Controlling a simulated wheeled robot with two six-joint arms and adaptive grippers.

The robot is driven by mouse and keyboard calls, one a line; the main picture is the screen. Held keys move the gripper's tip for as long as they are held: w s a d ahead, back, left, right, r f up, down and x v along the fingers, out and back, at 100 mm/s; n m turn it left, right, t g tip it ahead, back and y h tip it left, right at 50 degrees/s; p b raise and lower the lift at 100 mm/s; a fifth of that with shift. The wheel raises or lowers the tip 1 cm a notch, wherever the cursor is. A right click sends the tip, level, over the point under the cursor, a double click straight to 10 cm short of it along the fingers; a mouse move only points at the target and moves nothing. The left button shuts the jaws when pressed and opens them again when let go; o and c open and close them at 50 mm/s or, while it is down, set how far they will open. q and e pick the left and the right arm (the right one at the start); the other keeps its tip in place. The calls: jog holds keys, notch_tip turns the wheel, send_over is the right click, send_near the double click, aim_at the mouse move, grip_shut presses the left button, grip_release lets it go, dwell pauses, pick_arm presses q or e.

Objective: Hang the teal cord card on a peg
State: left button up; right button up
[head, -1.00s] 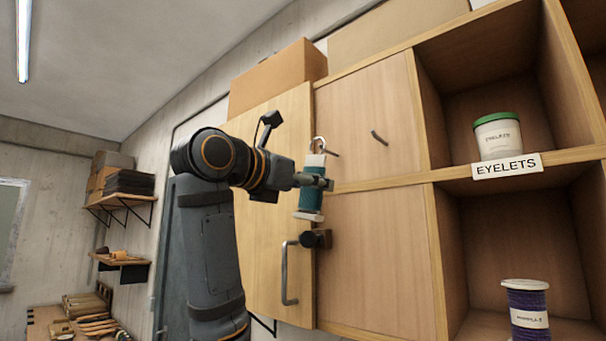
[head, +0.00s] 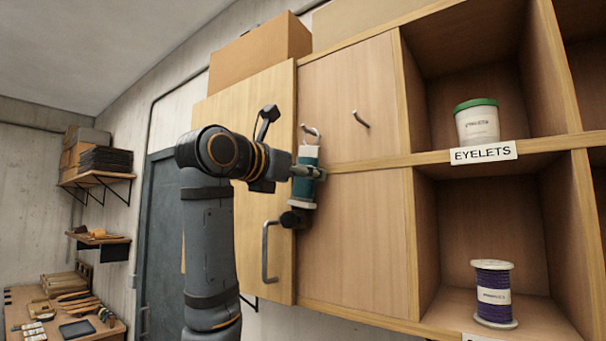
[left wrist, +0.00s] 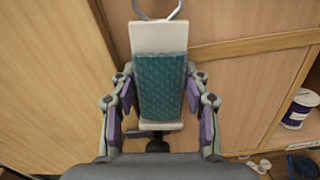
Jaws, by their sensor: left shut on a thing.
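The teal cord card (head: 303,193) is a white card wound with teal cord, with a metal ring (head: 311,131) at its top. My left gripper (head: 308,172) is shut on it and holds it roughly upright in front of the cabinet. In the left wrist view the card (left wrist: 160,85) stands between the fingers, its ring cut by the top edge. A bare metal peg (head: 361,119) sticks out of the wooden panel to the right of the card. Another peg seems to be by the ring; I cannot tell whether the ring is around it. My right gripper is not in view.
A door handle (head: 266,252) and a dark knob stand out close below the card. Open cubbies on the right hold an eyelets tub (head: 477,124) and a purple cord spool (head: 494,292). A workbench (head: 105,325) is at far left.

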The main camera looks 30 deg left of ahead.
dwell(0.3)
pick_arm(q)
jog(key=o, duration=1.1)
jog(key=shift+o, duration=1.2)
jog(key=shift+d, duration=0.15)
